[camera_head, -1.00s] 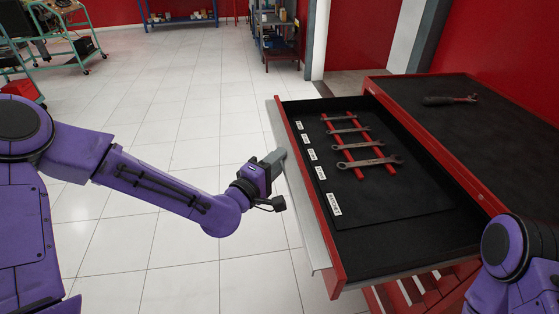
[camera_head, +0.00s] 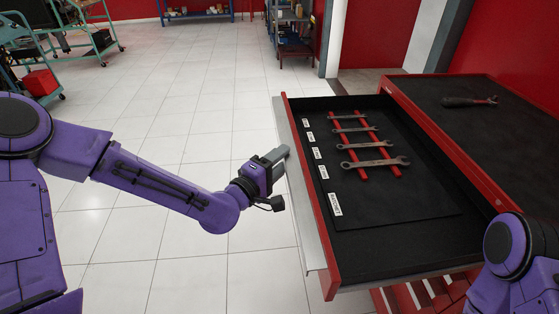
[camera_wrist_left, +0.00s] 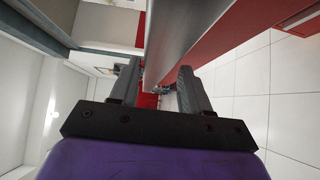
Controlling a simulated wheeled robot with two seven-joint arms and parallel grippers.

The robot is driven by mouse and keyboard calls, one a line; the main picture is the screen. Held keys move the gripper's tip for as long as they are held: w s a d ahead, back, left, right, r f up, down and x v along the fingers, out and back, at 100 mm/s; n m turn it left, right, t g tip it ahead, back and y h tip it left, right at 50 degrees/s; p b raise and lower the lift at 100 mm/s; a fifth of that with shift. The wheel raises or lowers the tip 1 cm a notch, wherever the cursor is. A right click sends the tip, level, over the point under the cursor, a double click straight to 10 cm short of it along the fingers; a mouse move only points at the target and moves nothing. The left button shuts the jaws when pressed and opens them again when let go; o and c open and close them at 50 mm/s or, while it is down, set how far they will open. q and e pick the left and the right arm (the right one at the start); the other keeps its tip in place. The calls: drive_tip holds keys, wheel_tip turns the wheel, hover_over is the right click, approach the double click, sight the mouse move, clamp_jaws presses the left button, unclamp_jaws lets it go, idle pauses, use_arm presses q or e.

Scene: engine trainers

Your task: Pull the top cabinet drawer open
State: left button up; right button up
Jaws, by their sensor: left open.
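The top drawer (camera_head: 395,245) of the red cabinet (camera_head: 440,125) stands pulled well out to the left, its black-lined inside exposed. A grey metal strip (camera_head: 308,205) runs along its front and shows as a long bar in the left wrist view (camera_wrist_left: 180,35). My left gripper (camera_head: 281,154) is at this strip, near the middle of the front. In the left wrist view its two fingers (camera_wrist_left: 160,85) are apart, with the strip ahead of and partly between them. I cannot tell whether they touch it. My right gripper is out of view; only part of that arm shows.
Several wrenches (camera_head: 375,163) lie on red rails in the drawer beside white labels. A black-handled tool (camera_head: 469,102) lies on the cabinet top. The tiled floor (camera_head: 150,240) left of the drawer is clear. Shelving (camera_head: 292,35) and a teal cart (camera_head: 85,45) stand farther back.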

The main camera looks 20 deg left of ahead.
use_arm(q)
drive_tip(key=p+v, duration=0.6)
drive_tip(key=v, duration=0.4)
drive_tip(key=shift+s, duration=0.25)
drive_tip(key=shift+a, duration=0.1)
